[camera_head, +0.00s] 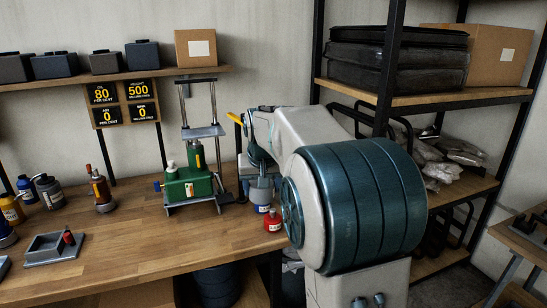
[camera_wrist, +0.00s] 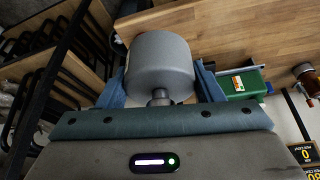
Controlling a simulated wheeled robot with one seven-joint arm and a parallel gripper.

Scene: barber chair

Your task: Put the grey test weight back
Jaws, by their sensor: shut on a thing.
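The grey test weight (camera_wrist: 158,62) is a squat grey cylinder with a short knob. It fills the upper middle of the wrist view, between the blue fingers of my gripper (camera_wrist: 160,88), which is shut on it. In the head view my gripper (camera_head: 260,163) is over the right end of the wooden bench, and the weight (camera_head: 262,191) shows below it. I cannot tell whether its underside touches anything. A blue container and a red one (camera_head: 273,221) are close by it.
A green machine (camera_head: 187,185) with a metal frame and platform stands left of my gripper. Bottles and a grey tray (camera_head: 55,250) are farther left on the bench (camera_head: 140,240). Black shelving (camera_head: 430,99) stands at the right. The bench's middle front is clear.

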